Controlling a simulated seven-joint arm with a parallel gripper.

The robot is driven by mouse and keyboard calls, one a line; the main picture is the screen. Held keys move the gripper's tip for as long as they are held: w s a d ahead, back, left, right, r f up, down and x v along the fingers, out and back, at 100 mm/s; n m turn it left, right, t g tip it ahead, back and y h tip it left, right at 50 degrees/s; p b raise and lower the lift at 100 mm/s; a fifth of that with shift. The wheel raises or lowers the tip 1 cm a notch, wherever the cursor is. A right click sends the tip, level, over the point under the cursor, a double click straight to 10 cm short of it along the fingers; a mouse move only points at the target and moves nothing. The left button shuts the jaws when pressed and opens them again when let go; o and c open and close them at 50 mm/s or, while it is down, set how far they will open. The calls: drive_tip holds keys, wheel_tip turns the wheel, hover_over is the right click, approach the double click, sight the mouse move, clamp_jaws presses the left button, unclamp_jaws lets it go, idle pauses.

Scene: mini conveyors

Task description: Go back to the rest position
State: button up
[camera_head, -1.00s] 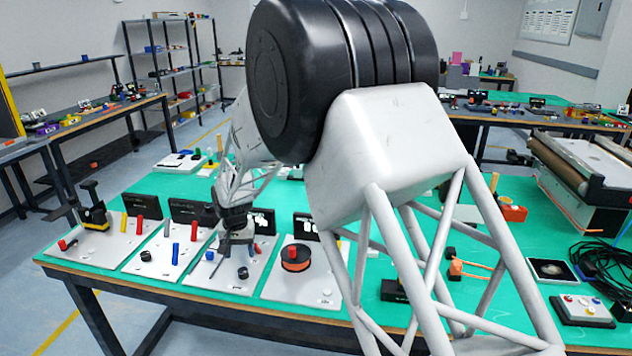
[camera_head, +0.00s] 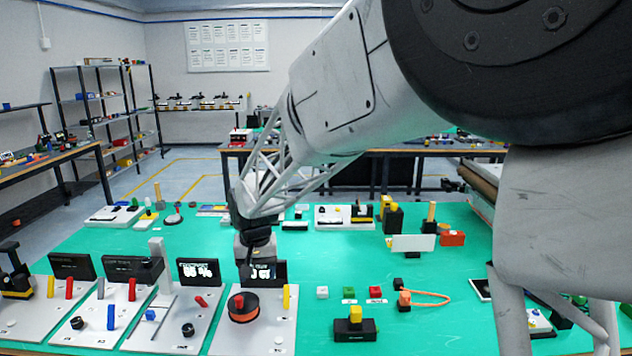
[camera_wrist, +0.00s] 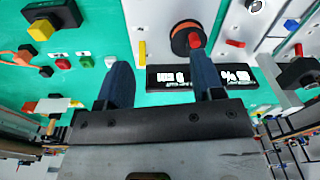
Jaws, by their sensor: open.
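My gripper (camera_head: 246,272) hangs low over the front left of the green table (camera_head: 400,262), in front of a black display with white figures. In the wrist view my gripper (camera_wrist: 160,90) shows two dark blue fingers spread apart with nothing between them. The fingertips are above the green surface and the edge of a white board. My arm reaches across the head view from the upper right.
White boards (camera_head: 268,335) with coloured pegs, an orange spool (camera_head: 243,308) and black displays (camera_head: 198,271) stand close below and beside my gripper. A black block with a yellow cube (camera_head: 355,315) lies to the right. Green tabletop around the middle is clear.

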drive_tip(key=s+d+r+m+t, duration=0.1)
drive_tip(key=s+d+r, duration=0.3)
drive_tip(key=s+d, duration=0.5)
drive_tip(key=s+d+r, duration=0.4)
drive_tip(key=s+d, duration=0.2)
drive_tip(key=d, duration=0.6)
drive_tip(key=s+d, duration=0.5)
drive_tip(key=s, duration=0.4)
drive_tip(key=s+d+f+m, duration=0.1)
drive_tip(key=s+d, duration=0.5)
drive_tip(key=s, duration=0.3)
drive_tip(key=shift+s+d+t+h, duration=0.15)
drive_tip(key=shift+d+t+h, duration=0.15)
drive_tip(key=shift+t, duration=0.1)
